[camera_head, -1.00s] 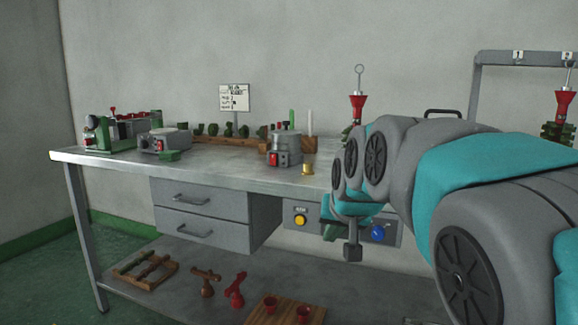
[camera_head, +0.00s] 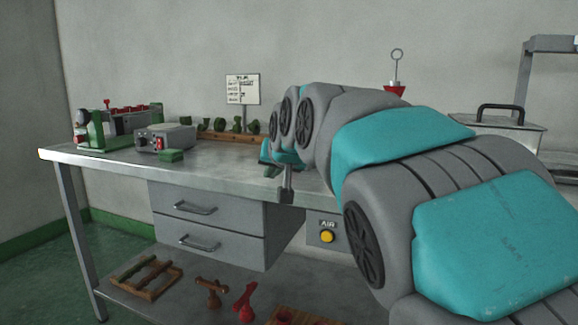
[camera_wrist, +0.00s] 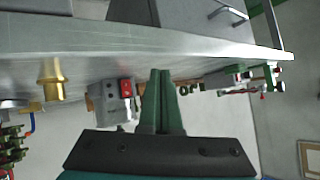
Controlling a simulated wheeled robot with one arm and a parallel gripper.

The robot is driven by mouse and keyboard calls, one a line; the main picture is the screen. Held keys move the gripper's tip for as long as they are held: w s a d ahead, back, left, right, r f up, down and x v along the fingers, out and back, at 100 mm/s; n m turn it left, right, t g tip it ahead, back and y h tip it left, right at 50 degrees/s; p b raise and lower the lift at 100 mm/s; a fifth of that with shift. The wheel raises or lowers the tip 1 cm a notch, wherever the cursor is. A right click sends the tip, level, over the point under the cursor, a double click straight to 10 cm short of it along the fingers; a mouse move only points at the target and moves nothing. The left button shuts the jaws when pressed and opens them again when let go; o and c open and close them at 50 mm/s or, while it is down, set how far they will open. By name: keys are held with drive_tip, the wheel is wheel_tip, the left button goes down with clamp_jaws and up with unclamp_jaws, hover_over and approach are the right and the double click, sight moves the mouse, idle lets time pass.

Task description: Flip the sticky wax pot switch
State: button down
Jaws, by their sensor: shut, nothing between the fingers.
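The sticky wax pot seems to be the grey unit (camera_wrist: 104,100) with a red switch (camera_wrist: 125,88) in the wrist view, where the scene looks upside down. It stands on the bench, left of my fingers in that picture. My gripper (camera_wrist: 160,74) is shut and empty, its green fingers pointing over the bench, apart from the pot in the picture. Whether the switch is on or off is too small to tell. In the head view my arm hides the pot and most of my gripper (camera_head: 272,170).
A grey box (camera_head: 165,138) with a red switch and a green-framed device (camera_head: 110,125) stand at the bench's left. A brass piece (camera_wrist: 52,80) stands near the pot. Drawers (camera_head: 205,225) hang below the bench (camera_head: 110,165). A lidded container (camera_head: 500,130) is at right.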

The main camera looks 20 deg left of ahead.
drive_tip(key=shift+w, duration=0.1)
drive_tip(key=shift+w+d+f+p, duration=0.15)
drive_tip(key=shift+w+f+p, duration=0.1)
drive_tip(key=shift+w, duration=1.15)
drive_tip(key=shift+w+d+f+p, duration=0.15)
drive_tip(key=shift+w+p, duration=0.15)
drive_tip(key=shift+w, duration=1.15)
drive_tip(key=shift+w+d+f+p, duration=0.1)
drive_tip(key=shift+w+f+p, duration=0.15)
drive_tip(key=shift+w, duration=1.15)
drive_tip(key=shift+w+r, duration=0.1)
drive_tip(key=shift+w, duration=0.05)
drive_tip(key=shift+w, duration=0.25)
drive_tip(key=shift+w, duration=0.25)
drive_tip(key=shift+s, duration=0.7)
